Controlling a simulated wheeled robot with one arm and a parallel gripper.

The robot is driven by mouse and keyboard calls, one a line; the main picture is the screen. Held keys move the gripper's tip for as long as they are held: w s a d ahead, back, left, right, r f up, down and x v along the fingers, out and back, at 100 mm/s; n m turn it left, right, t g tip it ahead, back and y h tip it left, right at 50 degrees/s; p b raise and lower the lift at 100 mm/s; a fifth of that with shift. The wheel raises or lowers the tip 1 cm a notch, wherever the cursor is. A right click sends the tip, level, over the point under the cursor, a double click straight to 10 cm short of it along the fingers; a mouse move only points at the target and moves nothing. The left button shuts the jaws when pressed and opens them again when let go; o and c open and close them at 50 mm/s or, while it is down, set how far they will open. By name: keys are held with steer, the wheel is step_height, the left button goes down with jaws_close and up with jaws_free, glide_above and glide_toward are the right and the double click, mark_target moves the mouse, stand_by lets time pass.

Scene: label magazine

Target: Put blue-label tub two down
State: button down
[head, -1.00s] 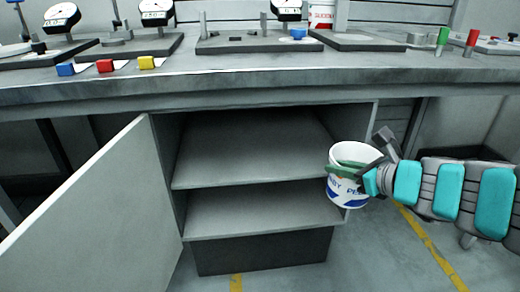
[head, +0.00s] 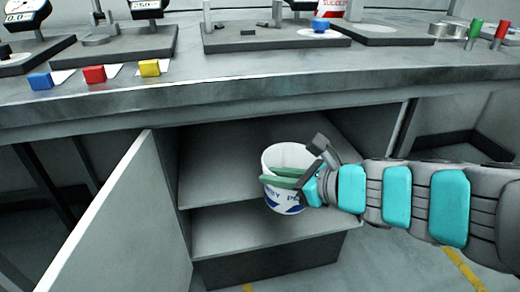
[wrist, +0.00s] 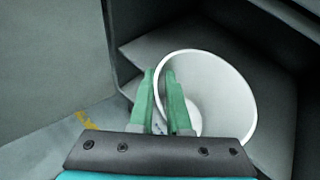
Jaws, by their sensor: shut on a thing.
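The blue-label tub (head: 284,199) is white and open-topped, with blue print on its side. It is upright or nearly so in the head view, in front of the open cabinet's shelves. My gripper (head: 287,179) is shut on its wall, with green fingers on either side of the rim. In the wrist view the tub (wrist: 215,75) shows its empty-looking inside, and my gripper's fingers (wrist: 161,98) pinch its near left wall. The upper shelf (head: 222,172) and lower shelf (head: 235,232) look bare. I cannot tell whether the tub touches a shelf.
The cabinet door (head: 125,225) stands open at the left. The bench top (head: 230,75) overhangs the cabinet. On it are blue (head: 40,81), red (head: 94,75) and yellow (head: 149,68) blocks, gauges and a red-and-white tub (head: 331,8).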

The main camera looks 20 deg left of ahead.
mark_target(291, 153)
steer(key=w+a+f, duration=0.2)
steer(key=w+a, duration=0.1)
steer(key=w, duration=0.4)
steer(key=w+a+f+b, duration=0.1)
steer(key=w+a+f, duration=0.2)
steer(key=w, duration=0.3)
steer(key=shift+w, duration=0.4)
steer(key=shift+a+b, duration=0.1)
steer(key=shift+b, duration=0.2)
steer(key=c, duration=0.8)
jaws_free()
steer(key=shift+c, duration=0.2)
steer(key=p+v, duration=0.1)
steer(key=v, duration=1.1)
steer(key=shift+p, duration=0.35)
steer(key=shift+s, duration=0.1)
